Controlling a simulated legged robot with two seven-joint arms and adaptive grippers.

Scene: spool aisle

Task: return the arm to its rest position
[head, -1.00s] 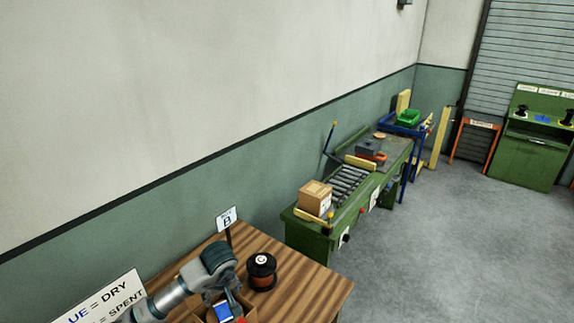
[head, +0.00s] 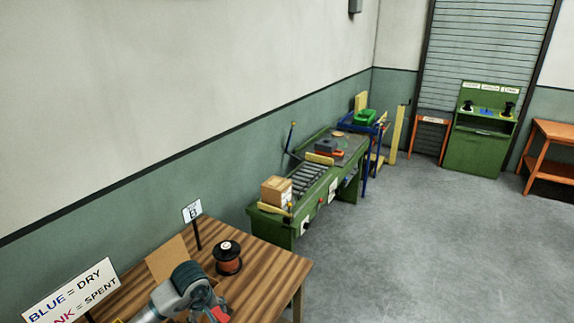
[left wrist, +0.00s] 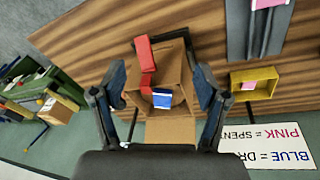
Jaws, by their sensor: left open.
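My left arm comes in at the bottom of the head view over the wooden table (head: 262,272), with its gripper (head: 212,308) low and partly cut off by the frame edge. In the left wrist view the left gripper (left wrist: 160,85) is open, its two fingers apart with nothing held between them. An open cardboard box (left wrist: 180,65) lies beyond the fingers; one flap (head: 168,258) shows behind the arm in the head view. Red pieces (left wrist: 145,58) and a blue-and-white item (left wrist: 162,99) are at the box. My right gripper is not in view.
A dark spool with reddish winding (head: 228,258) and a B sign (head: 193,212) stand on the table. A BLUE = DRY sign (head: 72,290) is at left. A yellow bin (left wrist: 254,84) sits near the box. A green roller bench (head: 270,222) stands beyond; grey floor (head: 410,240) is clear at right.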

